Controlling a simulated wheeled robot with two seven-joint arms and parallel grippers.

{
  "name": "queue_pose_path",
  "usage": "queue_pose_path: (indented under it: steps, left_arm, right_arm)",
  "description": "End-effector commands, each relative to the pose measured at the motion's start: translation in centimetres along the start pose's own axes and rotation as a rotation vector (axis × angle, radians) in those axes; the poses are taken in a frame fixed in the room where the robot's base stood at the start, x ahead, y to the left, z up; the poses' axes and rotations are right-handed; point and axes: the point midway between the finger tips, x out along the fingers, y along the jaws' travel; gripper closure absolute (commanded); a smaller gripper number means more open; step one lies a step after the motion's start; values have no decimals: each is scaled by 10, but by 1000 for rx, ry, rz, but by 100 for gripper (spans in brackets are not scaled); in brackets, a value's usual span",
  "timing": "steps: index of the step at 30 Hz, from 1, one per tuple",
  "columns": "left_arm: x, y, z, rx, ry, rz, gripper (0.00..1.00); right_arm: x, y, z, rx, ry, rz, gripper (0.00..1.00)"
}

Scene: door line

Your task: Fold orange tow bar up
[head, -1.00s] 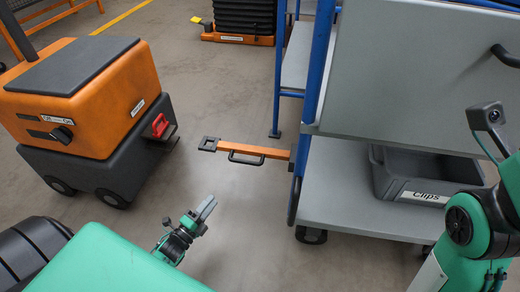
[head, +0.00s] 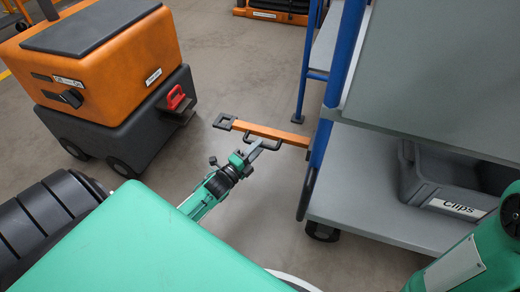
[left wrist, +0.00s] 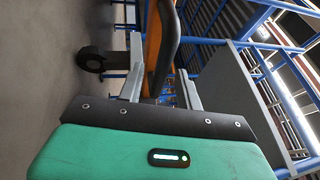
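The orange tow bar (head: 285,135) sticks out level from the cart (head: 362,190) to the left, with a dark square coupling eye (head: 224,121) at its free end. A black handle (head: 277,146) is fixed along its near side. My left gripper (head: 256,148) is at the left part of this handle. In the left wrist view the black handle (left wrist: 166,48) and orange bar (left wrist: 152,45) show between the two spread grey fingers (left wrist: 160,88). The fingers look open around the handle; contact is not clear. My right gripper is out of view.
An orange and dark grey tugger (head: 110,75) with a red hitch (head: 176,97) stands at the left. A grey bin labelled Clips (head: 455,185) sits on the cart's lower shelf. Blue posts (head: 345,65) rise beside the bar. Floor between tugger and cart is clear.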

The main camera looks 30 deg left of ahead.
Motion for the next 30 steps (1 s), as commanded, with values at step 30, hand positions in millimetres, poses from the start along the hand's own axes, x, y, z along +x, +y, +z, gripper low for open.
queue_pose_path:
  steps: [30]
  left_arm:
    - [20, -2, 0, 6, 1, 3, 100]
  right_arm:
    - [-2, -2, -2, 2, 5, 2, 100]
